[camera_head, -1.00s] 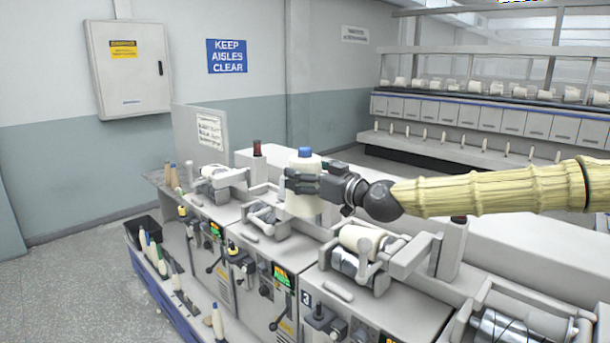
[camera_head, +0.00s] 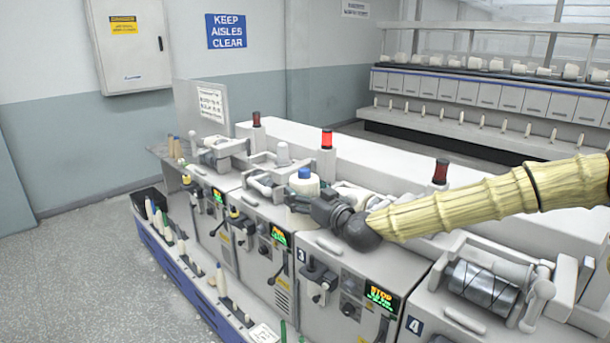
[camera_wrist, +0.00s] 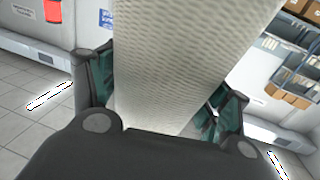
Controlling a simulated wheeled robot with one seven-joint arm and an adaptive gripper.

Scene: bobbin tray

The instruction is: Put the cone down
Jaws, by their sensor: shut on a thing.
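A white yarn cone (camera_head: 303,187) with a blue tip is held upright in my gripper (camera_head: 312,206), above the machine row near the middle of the head view. In the wrist view the cone (camera_wrist: 165,70) fills the centre, with my gripper's fingers (camera_wrist: 165,95) closed on both its sides. My gripper hides part of the cone in the head view. I cannot tell whether the cone's base touches the machine top behind my gripper.
Winding units (camera_head: 330,255) with levers and lit displays run along the row. Signal posts (camera_head: 327,150) rise behind the cone; one glows red. A blue-edged tray (camera_head: 190,275) with several bobbins lies along the front. Open floor (camera_head: 80,270) is at the left.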

